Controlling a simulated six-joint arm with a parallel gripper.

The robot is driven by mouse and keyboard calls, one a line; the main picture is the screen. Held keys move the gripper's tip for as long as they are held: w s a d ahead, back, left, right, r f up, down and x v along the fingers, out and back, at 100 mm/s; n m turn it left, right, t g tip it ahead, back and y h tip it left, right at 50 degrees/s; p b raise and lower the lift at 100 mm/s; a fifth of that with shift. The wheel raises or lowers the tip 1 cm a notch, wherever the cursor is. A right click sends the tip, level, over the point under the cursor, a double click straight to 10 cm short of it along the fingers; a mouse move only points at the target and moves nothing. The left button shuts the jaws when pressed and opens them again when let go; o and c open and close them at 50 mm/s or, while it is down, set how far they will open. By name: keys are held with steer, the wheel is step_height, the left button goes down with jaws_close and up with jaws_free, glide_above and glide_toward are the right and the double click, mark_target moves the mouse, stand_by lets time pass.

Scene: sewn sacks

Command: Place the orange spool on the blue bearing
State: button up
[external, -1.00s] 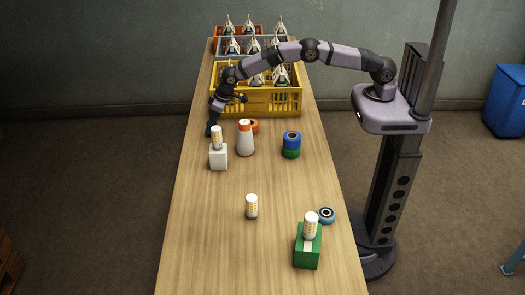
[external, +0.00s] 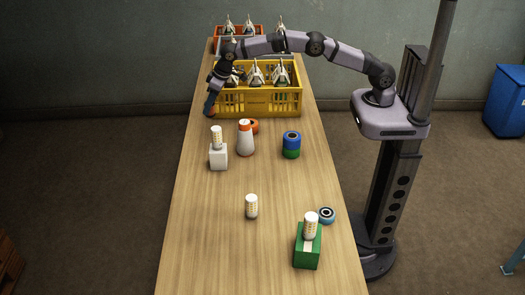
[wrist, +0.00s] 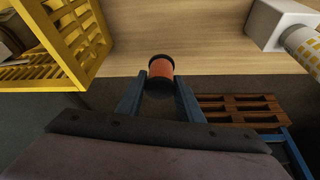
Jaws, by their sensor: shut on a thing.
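My gripper (wrist: 160,88) is shut on the orange spool (wrist: 161,73), which has dark rims and sits between the blue fingertips in the wrist view. In the external view my gripper (external: 210,104) is at the table's left edge, beside the yellow crate; the held spool is hardly visible there. The blue bearing (external: 326,215), a blue ring with a dark centre, lies near the table's right edge, behind the green block, far from my gripper.
A yellow crate (external: 258,103) stands beside my gripper. A white block (external: 218,157) bears a white cylinder.

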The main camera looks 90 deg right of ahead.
steer(key=shift+s+a, duration=0.1)
steer(key=shift+s+a+r, duration=0.1)
steer(key=shift+s+a, duration=0.2)
steer(key=shift+s, duration=0.1)
steer(key=s+a+n+y, duration=0.2)
steer(key=s+a+n, duration=0.3)
steer(key=a, duration=0.5)
steer(key=s+a+n+y, duration=0.2)
steer(key=s+a+n, duration=0.25)
steer(key=a, duration=0.55)
step_height(320, 180, up, 3)
steer(key=n+g+p, duration=0.2)
steer(key=n+g, duration=0.5)
steer(key=n, duration=1.1)
glide_above(331, 216)
steer(key=w+d, duration=0.1)
steer(key=d, duration=0.1)
steer(key=shift+n+y, duration=0.25)
steer(key=shift+y, duration=0.05)
steer(key=shift+w+a+f+p, duration=0.15)
steer(key=shift+f+p, duration=0.65)
steer(key=shift+f, duration=1.75)
steer(key=shift+a+f+p, duration=0.1)
steer(key=shift+f+p, duration=0.7)
steer(key=shift+f, duration=1.75)
steer(key=shift+f, duration=0.15)
